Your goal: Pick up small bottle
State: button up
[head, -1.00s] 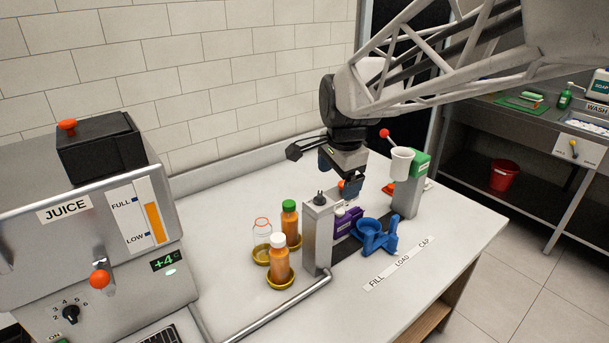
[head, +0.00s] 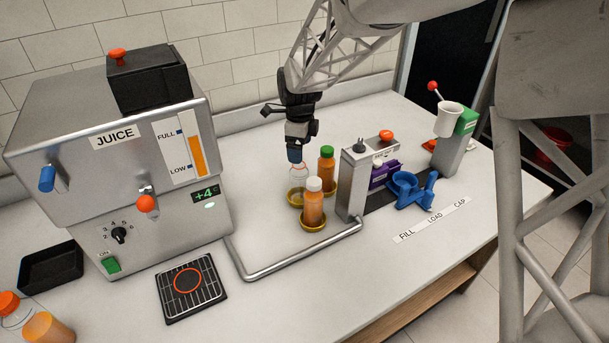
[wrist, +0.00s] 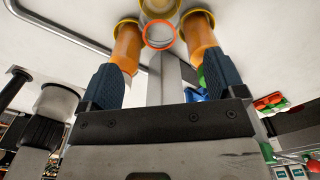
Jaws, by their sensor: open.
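A small clear bottle with a red neck ring (head: 299,173) stands on a gold saucer (head: 296,202). In the wrist view its ring (wrist: 160,33) shows centred beyond and between my fingertips. Close beside it stand an orange-filled bottle with a white cap (head: 314,205) and one with a green cap (head: 326,168), each on a gold saucer. My gripper (head: 294,155) points down, open and empty, just above the clear bottle in the head view. Its blue fingers (wrist: 162,70) are spread apart. The exact gap to the bottle is hard to tell.
The juice machine (head: 110,190) stands left, with a black grate (head: 187,288) before it. A metal pipe (head: 290,268) runs to the grey post (head: 354,180). A blue holder (head: 412,188) sits right. The counter's front middle is clear.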

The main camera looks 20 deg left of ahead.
aim_at(299, 169)
jog(key=shift+a+f, duration=0.2)
jog(key=shift+a, duration=0.05)
jog(key=shift+f, duration=1.3)
jog(key=shift+d+f, duration=0.15)
jog(key=shift+f, duration=2.45)
jog(key=c, duration=1.2)
